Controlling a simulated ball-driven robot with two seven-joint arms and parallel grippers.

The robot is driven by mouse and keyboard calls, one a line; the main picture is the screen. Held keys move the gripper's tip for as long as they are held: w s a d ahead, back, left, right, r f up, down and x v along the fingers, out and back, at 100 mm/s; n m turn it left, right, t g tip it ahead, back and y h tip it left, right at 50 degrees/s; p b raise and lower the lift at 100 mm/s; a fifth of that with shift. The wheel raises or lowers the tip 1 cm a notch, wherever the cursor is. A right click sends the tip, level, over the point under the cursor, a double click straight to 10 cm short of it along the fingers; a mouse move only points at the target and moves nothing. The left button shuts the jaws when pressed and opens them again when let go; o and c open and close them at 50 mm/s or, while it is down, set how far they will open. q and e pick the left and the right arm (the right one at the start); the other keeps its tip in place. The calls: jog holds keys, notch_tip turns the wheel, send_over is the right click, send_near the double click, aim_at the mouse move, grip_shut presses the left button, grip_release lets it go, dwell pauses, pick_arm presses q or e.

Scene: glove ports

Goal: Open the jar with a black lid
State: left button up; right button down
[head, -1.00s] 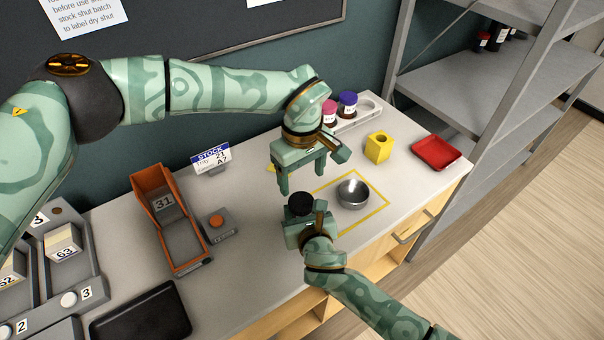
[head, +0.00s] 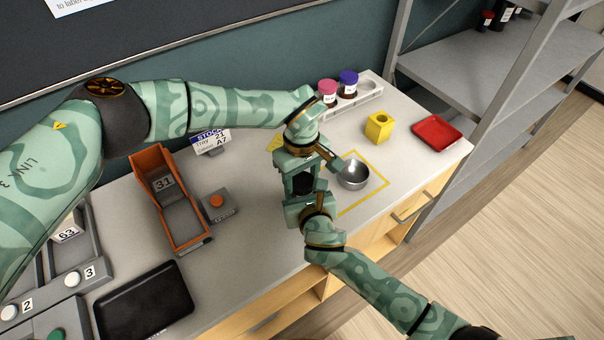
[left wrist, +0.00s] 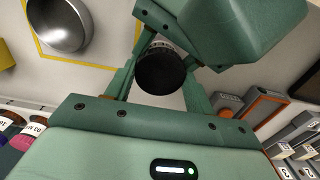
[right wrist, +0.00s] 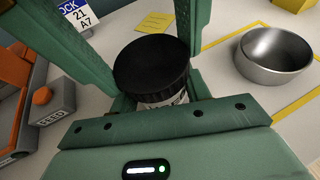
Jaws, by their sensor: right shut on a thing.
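The jar's black lid (head: 303,183) shows between my two grippers on the near side of the bench. The jar's pale label (right wrist: 166,102) shows under the lid in the right wrist view. My right gripper (head: 305,198) is shut on the jar body, below the lid. My left gripper (head: 300,190) is above the jar, pointing down, with its fingers apart on either side of the lid. In the left wrist view the lid (left wrist: 161,72) sits between those fingers, with some gap visible, so the left gripper looks open. Most of the jar body is hidden.
A metal bowl (head: 353,174) stands close right of the jar. Beyond are a yellow block (head: 379,126), a red tray (head: 437,133) and a rack (head: 368,103) with pink- and blue-capped jars. An orange chute (head: 150,163) and a button box (head: 219,206) stand left.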

pick_arm(q)
jog(key=shift+c, duration=0.9)
jog(key=n, duration=0.6)
jog(key=shift+w+r+n, duration=0.15)
jog(key=shift+n, duration=0.25)
jog(key=o, duration=1.1)
jog(key=shift+c, duration=0.2)
jog(key=shift+s, duration=0.2)
